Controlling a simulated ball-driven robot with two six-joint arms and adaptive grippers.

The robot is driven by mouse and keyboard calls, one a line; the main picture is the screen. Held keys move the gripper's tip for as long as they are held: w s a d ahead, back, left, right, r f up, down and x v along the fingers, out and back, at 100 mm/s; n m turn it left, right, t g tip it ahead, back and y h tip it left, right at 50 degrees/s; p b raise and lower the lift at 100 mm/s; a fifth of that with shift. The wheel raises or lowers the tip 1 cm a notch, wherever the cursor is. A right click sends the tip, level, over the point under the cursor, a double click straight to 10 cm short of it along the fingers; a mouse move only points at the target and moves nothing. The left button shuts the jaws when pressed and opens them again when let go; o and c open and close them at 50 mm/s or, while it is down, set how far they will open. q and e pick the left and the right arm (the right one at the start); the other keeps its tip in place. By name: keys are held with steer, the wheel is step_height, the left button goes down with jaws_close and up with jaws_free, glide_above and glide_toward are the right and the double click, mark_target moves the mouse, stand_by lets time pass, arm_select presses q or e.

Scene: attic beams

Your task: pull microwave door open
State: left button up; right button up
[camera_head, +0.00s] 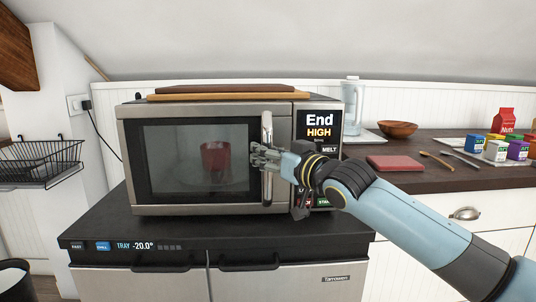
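The microwave (135,165) stands on a dark counter unit, with its door shut against the body. Through the door's glass window (165,155) I see a red cup-like item inside. The upright metal door handle (267,128) is at the door's right edge. My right gripper (262,155) comes in from the right, and its fingers lie across the middle of the handle, hiding that part. I cannot tell whether the fingers are closed around it. My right wrist covers part of the control panel (320,125). My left gripper is not in view.
Wooden boards (220,93) lie on top of the microwave. On the right counter are a brown bowl (397,129), a red flat block (394,162), utensils and several small colored boxes. A wire basket (38,163) hangs at the left. The space before the door's left side looks clear.

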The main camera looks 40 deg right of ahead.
jaws_close()
steer(key=shift+w+a+f, duration=0.1)
steer(key=shift+a, duration=0.05)
stand_by(0.4)
